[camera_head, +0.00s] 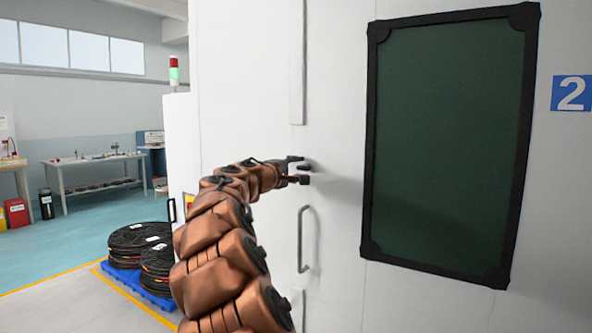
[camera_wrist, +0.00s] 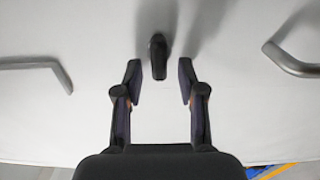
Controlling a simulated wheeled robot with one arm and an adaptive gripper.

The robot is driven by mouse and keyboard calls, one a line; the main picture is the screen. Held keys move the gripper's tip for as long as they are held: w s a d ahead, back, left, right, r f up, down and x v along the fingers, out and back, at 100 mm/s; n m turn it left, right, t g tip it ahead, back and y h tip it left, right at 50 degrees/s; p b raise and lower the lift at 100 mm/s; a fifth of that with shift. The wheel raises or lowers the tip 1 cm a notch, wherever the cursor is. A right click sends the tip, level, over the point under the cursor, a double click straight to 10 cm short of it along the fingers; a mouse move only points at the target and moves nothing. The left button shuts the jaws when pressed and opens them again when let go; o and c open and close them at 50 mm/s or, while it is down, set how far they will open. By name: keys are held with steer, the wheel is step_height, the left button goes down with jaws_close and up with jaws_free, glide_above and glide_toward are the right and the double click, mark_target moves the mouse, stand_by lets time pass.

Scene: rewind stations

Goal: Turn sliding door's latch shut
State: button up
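The sliding door (camera_head: 335,130) is a tall white panel with a dark green window. Its latch (camera_wrist: 158,56) is a small dark lever that stands up and down in the wrist view, just ahead of the gap between my fingertips. My gripper (camera_wrist: 160,80) is open, with one finger on each side of that gap and nothing held. In the head view my gripper (camera_head: 302,172) is close to the door face, above the metal pull handle (camera_head: 301,240). There the fingers largely hide the latch.
In the wrist view, grey metal bars stand out at the right (camera_wrist: 293,61) and left (camera_wrist: 40,66). A dark-framed window (camera_head: 445,145) is right of my gripper. Cable coils (camera_head: 138,240) lie on a blue pallet at lower left.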

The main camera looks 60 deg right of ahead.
steer(key=a, duration=1.2)
steer(key=shift+s, duration=0.3)
steer(key=s+a+f+m+y+p, duration=0.2)
steer(key=s+a+f+y, duration=0.45)
steer(key=a+f, duration=0.45)
steer(key=s+a+f+m+y+p, duration=0.1)
steer(key=s+a+f+y+p, duration=0.3)
steer(key=s+a+f, duration=0.55)
steer(key=s+a+f+y, duration=0.2)
steer(key=s+a+f, duration=0.1)
steer(key=a, duration=0.5)
steer(key=s+a+f+n+g+y, duration=0.1)
steer(key=s+a+f+y, duration=0.2)
steer(key=a, duration=0.5)
steer(key=s+a+f+n+g+y, duration=0.1)
steer(key=s+a+f, duration=0.3)
steer(key=a, duration=0.4)
steer(key=shift+s+y+p, duration=0.3)
steer(key=shift+s+y, duration=0.3)
steer(key=shift+y, duration=0.15)
steer(key=shift+a, duration=0.1)
